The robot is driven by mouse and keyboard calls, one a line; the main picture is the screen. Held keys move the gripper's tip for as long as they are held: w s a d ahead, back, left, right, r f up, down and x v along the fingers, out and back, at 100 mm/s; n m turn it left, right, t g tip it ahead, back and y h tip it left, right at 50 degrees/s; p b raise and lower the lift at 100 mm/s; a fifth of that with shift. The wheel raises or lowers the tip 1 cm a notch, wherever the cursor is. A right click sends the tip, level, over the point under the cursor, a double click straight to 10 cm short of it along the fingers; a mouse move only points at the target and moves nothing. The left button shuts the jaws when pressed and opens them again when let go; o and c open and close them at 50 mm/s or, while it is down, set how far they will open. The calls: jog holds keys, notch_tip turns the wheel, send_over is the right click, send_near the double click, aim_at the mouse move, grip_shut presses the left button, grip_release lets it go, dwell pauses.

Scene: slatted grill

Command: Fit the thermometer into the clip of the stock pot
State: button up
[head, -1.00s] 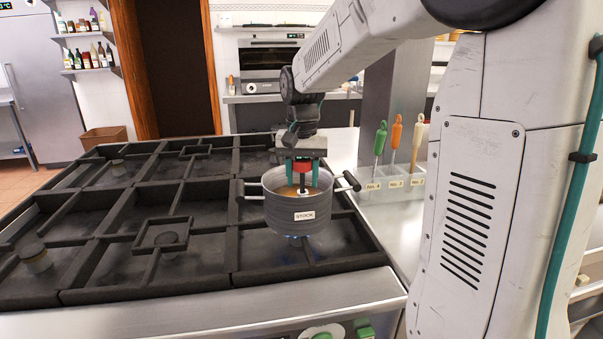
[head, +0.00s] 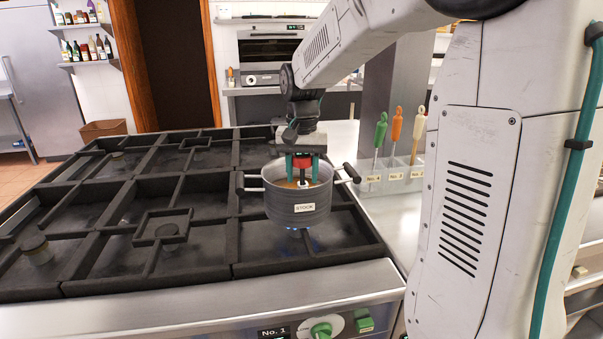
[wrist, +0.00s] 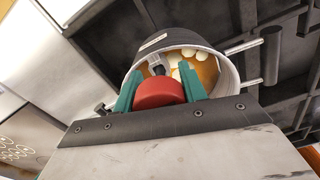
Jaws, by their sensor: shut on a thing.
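The grey stock pot (head: 291,215), labelled STOCK, stands on the grill and holds orange-brown stock with pale pieces. My gripper (head: 302,166) is over the pot, its teal fingers shut on the thermometer's red head (head: 302,161). The red head also shows between the fingers in the wrist view (wrist: 160,93). A dark stem shows below the head, pointing down into the pot. A grey clip (wrist: 156,62) shows at the pot's inner wall, close to the head. I cannot tell whether the stem is seated in it.
The black slatted grill (head: 190,240) spreads left of the pot, with a small blue flame beneath the pot. The pot's dark handles stick out on both sides. Several colored-handled tools stand in a numbered rack (head: 392,180) on the counter at right.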

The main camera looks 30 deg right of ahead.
aim_at(302, 155)
jog(key=shift+r, duration=1.85)
